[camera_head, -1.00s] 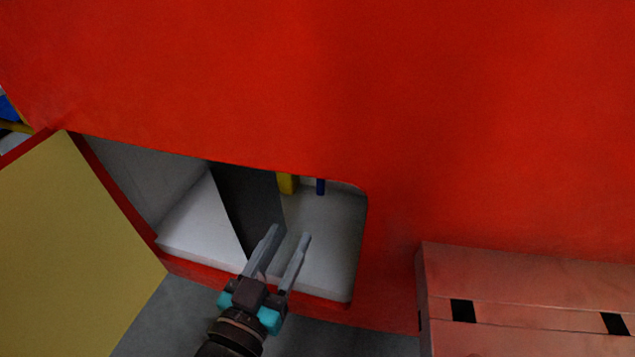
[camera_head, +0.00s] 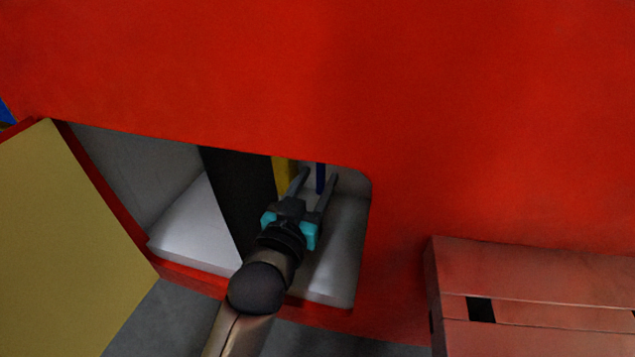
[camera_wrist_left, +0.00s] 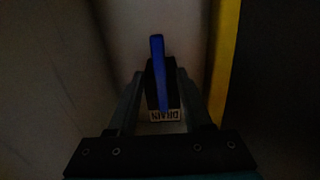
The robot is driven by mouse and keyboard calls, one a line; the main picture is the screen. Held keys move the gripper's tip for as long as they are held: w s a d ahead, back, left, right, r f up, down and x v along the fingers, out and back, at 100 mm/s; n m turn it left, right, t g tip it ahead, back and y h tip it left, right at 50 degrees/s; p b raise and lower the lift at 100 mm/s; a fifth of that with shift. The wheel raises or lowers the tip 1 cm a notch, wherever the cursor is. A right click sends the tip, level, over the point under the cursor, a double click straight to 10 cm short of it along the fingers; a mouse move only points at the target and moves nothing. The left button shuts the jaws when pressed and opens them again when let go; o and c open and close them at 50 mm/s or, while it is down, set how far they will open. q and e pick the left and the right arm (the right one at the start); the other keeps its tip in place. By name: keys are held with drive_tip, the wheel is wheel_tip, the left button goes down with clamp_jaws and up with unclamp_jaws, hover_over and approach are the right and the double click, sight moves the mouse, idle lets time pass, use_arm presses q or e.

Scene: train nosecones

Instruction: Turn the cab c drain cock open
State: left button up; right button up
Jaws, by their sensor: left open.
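The drain cock handle is a blue bar (camera_head: 320,178) inside the open compartment of the red cab. In the left wrist view the blue handle (camera_wrist_left: 158,75) stands nearly upright on a dark body (camera_wrist_left: 151,90), above a white label reading DRAIN (camera_wrist_left: 165,115), which appears inverted. My left gripper (camera_head: 320,176) reaches into the compartment with its jaws open. Its two fingers (camera_wrist_left: 159,85) lie on either side of the handle in the wrist view; contact cannot be told. My right gripper is not in view.
A yellow bar (camera_head: 282,174) and a dark partition (camera_head: 238,190) stand left of the handle in the head view. The yellow-faced door (camera_head: 70,240) hangs open at left. A reddish slatted box (camera_head: 540,280) stands at lower right.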

use_arm(q)
drive_tip(key=shift+w+d, duration=0.15)
drive_tip(key=shift+w, duration=0.3)
clamp_jaws()
idle(1.2)
